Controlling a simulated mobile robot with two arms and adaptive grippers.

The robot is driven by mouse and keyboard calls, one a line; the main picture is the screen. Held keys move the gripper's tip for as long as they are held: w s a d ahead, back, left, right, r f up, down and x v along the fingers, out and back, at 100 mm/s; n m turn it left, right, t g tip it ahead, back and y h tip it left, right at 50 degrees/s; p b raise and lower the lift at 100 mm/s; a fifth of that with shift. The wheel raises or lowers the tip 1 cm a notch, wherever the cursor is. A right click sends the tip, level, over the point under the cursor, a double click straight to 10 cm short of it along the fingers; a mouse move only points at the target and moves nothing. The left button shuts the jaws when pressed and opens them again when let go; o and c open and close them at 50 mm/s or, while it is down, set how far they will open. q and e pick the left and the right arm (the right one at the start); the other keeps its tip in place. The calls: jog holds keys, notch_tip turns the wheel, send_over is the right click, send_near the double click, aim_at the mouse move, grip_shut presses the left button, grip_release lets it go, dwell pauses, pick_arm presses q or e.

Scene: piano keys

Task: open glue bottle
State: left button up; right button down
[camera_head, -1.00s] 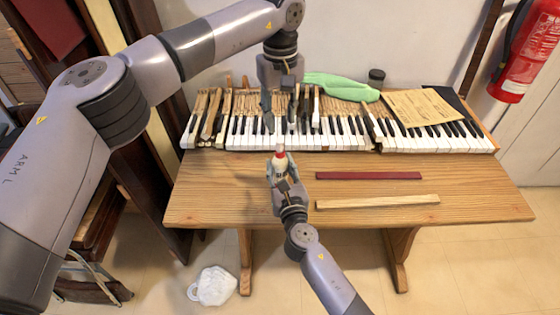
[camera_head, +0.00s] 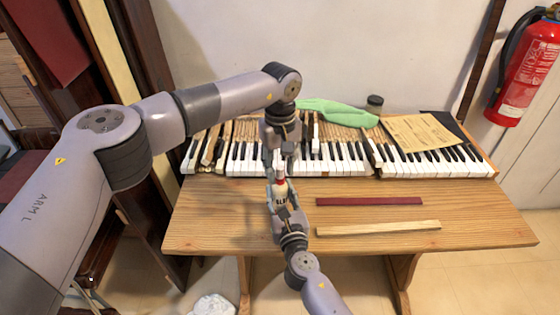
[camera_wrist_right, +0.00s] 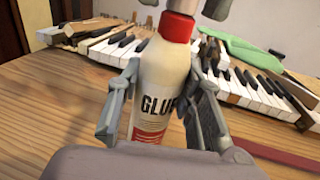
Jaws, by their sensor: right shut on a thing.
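The glue bottle (camera_head: 281,196) is white with a red cap and stands upright in my right gripper (camera_head: 281,203). In the right wrist view the bottle (camera_wrist_right: 163,85) shows the letters "GLU" and its red cap (camera_wrist_right: 177,27), with a pale tip above. The fingers of my right gripper (camera_wrist_right: 163,95) are shut on both sides of the body. My left gripper (camera_head: 279,163) points down from above, just over the bottle. In the right wrist view its fingertips (camera_wrist_right: 184,7) show at the top edge, apart, one on each side of the tip.
The wooden table (camera_head: 220,215) carries a keyboard (camera_head: 340,160) behind the bottle. A dark red strip (camera_head: 369,201) and a pale wooden strip (camera_head: 379,228) lie to the right. A green cloth (camera_head: 338,112), a dark jar (camera_head: 375,103) and a paper sheet (camera_head: 422,132) are at the back.

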pick_arm(q)
grip_shut()
dwell(0.4)
